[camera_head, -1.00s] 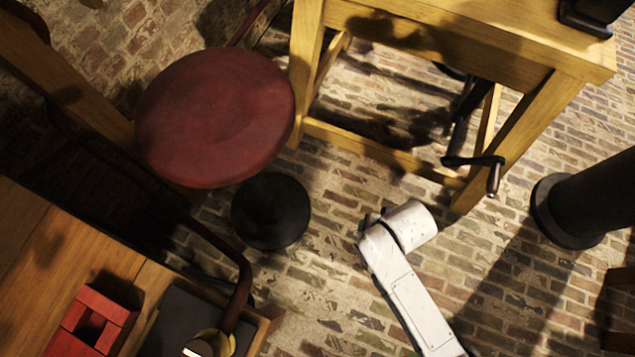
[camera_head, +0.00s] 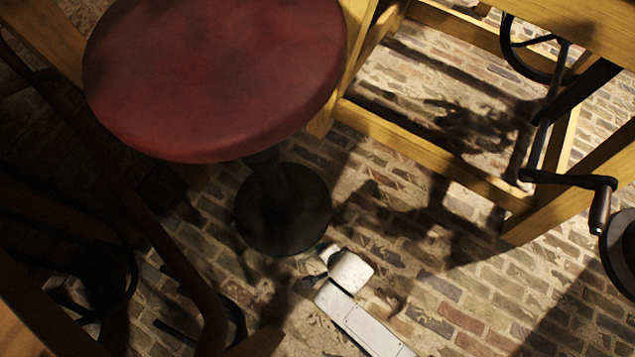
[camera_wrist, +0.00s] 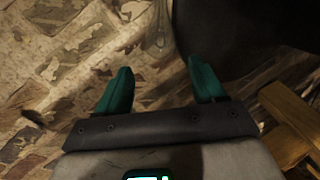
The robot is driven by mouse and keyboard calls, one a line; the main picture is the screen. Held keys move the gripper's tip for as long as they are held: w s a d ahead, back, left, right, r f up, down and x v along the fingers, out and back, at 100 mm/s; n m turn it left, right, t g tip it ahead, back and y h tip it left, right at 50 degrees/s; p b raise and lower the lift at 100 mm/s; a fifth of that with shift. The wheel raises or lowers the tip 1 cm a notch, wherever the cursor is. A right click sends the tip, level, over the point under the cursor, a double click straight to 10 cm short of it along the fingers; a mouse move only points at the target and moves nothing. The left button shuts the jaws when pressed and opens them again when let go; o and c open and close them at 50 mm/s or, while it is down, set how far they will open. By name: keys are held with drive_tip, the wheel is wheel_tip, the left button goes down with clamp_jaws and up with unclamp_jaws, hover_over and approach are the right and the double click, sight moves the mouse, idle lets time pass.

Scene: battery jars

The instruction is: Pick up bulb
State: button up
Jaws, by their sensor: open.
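In the wrist view my gripper (camera_wrist: 160,82) is open, with its two green fingers apart and nothing between them. A pale, see-through rounded shape (camera_wrist: 160,38) shows beyond the fingertips, at the edge of a large dark shape. It may be the bulb, but it is too faint to be sure. In the head view my white arm reaches towards the black round base (camera_head: 283,210) of the red stool (camera_head: 215,75). The gripper is not clearly visible there, and I cannot make out a bulb in that view.
A wooden table frame (camera_head: 430,150) with a crank handle (camera_head: 600,210) stands at the right. A dark curved rail (camera_head: 170,255) runs along the lower left. Brick floor (camera_head: 440,290) lies open at the lower middle. Wooden bars (camera_wrist: 290,125) show at the wrist view's right.

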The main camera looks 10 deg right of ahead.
sight(315, 255)
drive_tip(key=shift+a+b+x, duration=0.15)
drive_tip(key=shift+b+x, duration=1.45)
drive_tip(key=shift+x, duration=0.8)
drive_tip(key=shift+a+b+x, duration=0.1)
drive_tip(key=shift+b+x, duration=1.5)
drive_tip(key=shift+x, duration=0.75)
drive_tip(key=shift+r, duration=0.1)
drive_tip(key=shift+c, duration=0.5)
drive_tip(key=c, duration=0.9)
drive_tip(key=shift+o, duration=0.2)
drive_tip(key=shift+r, duration=0.1)
